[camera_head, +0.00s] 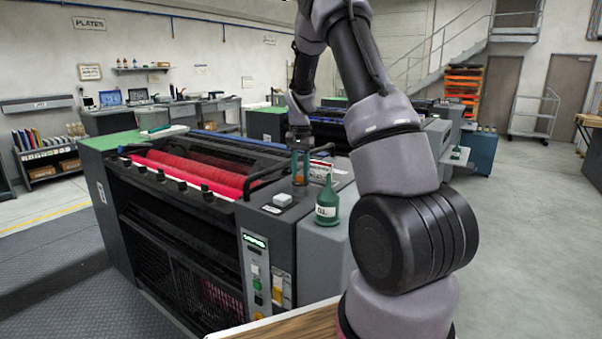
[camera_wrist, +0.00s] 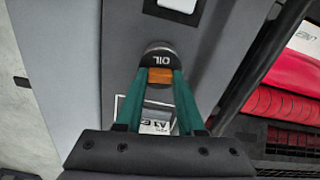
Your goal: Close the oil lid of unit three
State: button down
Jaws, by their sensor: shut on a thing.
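The oil lid (camera_wrist: 159,55) is a small dark round cap lettered OIL, with a pale metal rim and an orange tab (camera_wrist: 160,76), on the grey end top of the press unit (camera_head: 285,235). My gripper (camera_wrist: 161,74) has its green fingers closed in on the orange tab, one on each side. In the head view my gripper (camera_head: 300,178) points down at the unit's top, with orange between its fingers. The lid is too small there to judge its angle, and the wrist view does not clearly show how far it is open. The unit's number is not readable.
A green oil bottle (camera_head: 327,207) stands on the unit's top right of my gripper. A small pale box (camera_head: 283,200) is nearer the front. Red rollers (camera_head: 190,170) lie to the left. A red-and-white sign (camera_head: 320,169) stands just behind. Open floor (camera_head: 530,220) is at the right.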

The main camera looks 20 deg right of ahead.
aim_at(300, 176)
jog(key=shift+s+a+m, duration=0.1)
jog(key=shift+a+m, duration=0.05)
jog(key=shift+m, duration=0.65)
jog(key=c, duration=0.5)
grip_release()
notch_tip(300, 176, up, 11)
jog(key=shift+f, duration=0.1)
